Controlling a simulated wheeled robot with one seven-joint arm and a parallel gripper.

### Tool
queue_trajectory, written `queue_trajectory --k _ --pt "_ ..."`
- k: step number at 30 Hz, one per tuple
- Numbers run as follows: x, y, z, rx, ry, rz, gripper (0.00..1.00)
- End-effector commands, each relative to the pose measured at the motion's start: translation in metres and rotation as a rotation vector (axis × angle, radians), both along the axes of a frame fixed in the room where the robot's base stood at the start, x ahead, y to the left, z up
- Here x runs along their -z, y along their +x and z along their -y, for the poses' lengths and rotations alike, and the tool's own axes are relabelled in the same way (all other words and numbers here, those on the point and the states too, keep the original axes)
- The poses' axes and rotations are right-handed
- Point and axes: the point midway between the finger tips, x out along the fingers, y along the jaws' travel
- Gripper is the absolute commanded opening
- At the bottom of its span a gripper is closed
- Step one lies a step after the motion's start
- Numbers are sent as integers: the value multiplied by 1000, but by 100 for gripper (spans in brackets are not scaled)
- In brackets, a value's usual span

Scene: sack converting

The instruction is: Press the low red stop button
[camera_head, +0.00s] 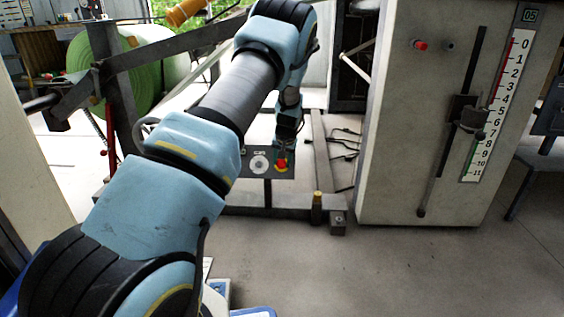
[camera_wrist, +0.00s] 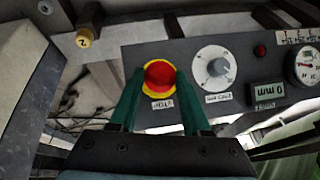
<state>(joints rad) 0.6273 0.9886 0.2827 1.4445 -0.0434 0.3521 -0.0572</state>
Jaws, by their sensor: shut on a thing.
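The low red stop button (camera_head: 281,164) sits on a dark control panel (camera_head: 247,178) on a low frame, at the far end of my arm. In the wrist view the red button (camera_wrist: 160,75) has a yellow surround and a small label below it. My gripper (camera_wrist: 160,70) has its two green fingers on either side of the button, shut on it, with the tips at its left and right edges.
A white dial (camera_wrist: 214,68), a red lamp (camera_wrist: 260,51) and a display (camera_wrist: 265,95) share the panel. A grey cabinet (camera_head: 400,150) with another red button (camera_head: 420,45) stands at right. Floor in front is clear.

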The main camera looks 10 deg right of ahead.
Motion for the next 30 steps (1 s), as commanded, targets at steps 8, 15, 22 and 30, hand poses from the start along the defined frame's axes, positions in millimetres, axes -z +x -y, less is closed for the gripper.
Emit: queue_trajectory --k 8,15,22,30 --pt "0 0 0 0 0 0 0" --pt "0 0 0 0 0 0 0" --pt "0 0 0 0 0 0 0" --pt "5 8 1 -1 0 -1 0"
